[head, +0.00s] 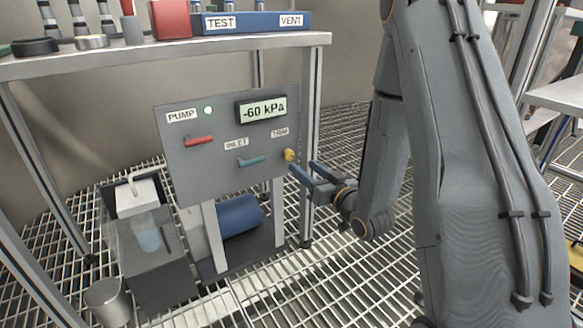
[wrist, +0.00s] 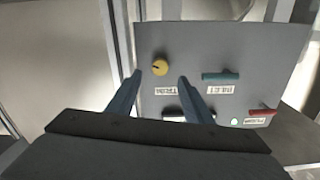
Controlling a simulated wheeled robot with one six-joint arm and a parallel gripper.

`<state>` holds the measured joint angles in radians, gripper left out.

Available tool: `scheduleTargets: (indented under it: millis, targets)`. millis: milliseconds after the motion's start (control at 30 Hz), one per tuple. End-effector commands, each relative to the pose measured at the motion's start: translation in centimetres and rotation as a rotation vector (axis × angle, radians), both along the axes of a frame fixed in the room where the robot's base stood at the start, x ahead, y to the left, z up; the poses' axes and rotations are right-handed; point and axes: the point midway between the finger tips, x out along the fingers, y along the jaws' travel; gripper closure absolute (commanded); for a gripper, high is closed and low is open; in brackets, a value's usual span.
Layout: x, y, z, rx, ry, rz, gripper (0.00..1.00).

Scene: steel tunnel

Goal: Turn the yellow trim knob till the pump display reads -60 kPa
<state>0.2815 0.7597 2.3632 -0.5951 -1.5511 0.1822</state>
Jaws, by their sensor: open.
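The yellow trim knob (head: 289,155) sits at the right edge of the grey pump panel (head: 215,170), below the TRIM label. It also shows in the wrist view (wrist: 160,67), with a dark pointer mark on its face. The pump display (head: 263,110) reads -60 kPa. My gripper (head: 302,168) is at the panel's right side with its blue fingers apart. In the wrist view the open fingers (wrist: 160,76) point at the panel, one to each side of the knob. The knob's face is clear of both fingers there; I cannot tell the exact gap.
The panel also carries a red pump lever (head: 199,140) and a teal inlet lever (head: 251,161); a green light (head: 208,110) is lit. A workbench (head: 120,58) stands above and behind. A blue cylinder (head: 238,215) and a dark box (head: 150,262) sit below.

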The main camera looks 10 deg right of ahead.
Motion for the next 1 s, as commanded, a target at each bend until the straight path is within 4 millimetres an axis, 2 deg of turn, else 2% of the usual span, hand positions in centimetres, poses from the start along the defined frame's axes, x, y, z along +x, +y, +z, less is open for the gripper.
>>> scheduleTargets:
  millis: [167, 400, 533, 700, 933, 1000]
  targets:
    - [1.6, 0.6, -0.1, 0.002, -0.007, 0.003, 0.54]
    - [5.2, 1.8, -0.2, 0.001, -0.008, 0.004, 0.54]
    - [6.6, 2.1, -0.1, 0.002, -0.007, 0.002, 0.54]
    - [7.3, 2.4, -0.1, 0.002, -0.004, 0.001, 0.54]
    - [7.3, 2.4, 0.0, 0.002, -0.004, 0.001, 0.54]
    - [7.3, 2.4, 0.0, 0.002, -0.004, 0.000, 0.64]
